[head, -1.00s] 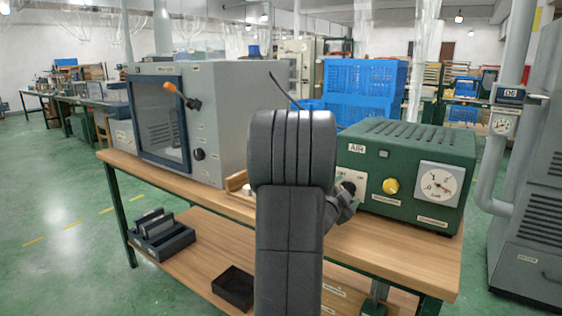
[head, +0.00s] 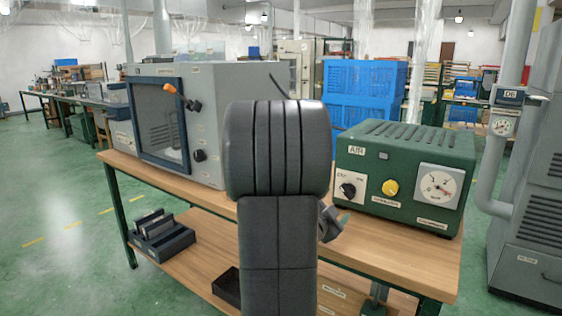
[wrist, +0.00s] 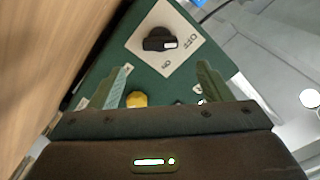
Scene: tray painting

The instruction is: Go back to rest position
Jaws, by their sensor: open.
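My gripper (wrist: 164,67) is open and empty in the wrist view, its two fingers apart. In the head view it shows only in part, as a small dark piece (head: 331,222) beside my arm, left of and below the green AIR box (head: 405,158). The box has a black knob (head: 348,190) on a white plate, a yellow button (head: 390,187) and a round gauge (head: 438,185). In the wrist view the black knob (wrist: 158,39), with a white mark, lies beyond the fingertips, apart from them. The plate reads OFF and ON.
The box stands on a wooden bench (head: 400,247). A grey cabinet (head: 230,120) with a dark-framed door stands left of my arm. Blue crates (head: 365,90) are behind. A lower shelf holds a black holder (head: 165,240) and a dark bin (head: 228,287). A grey pipe (head: 487,165) stands at right.

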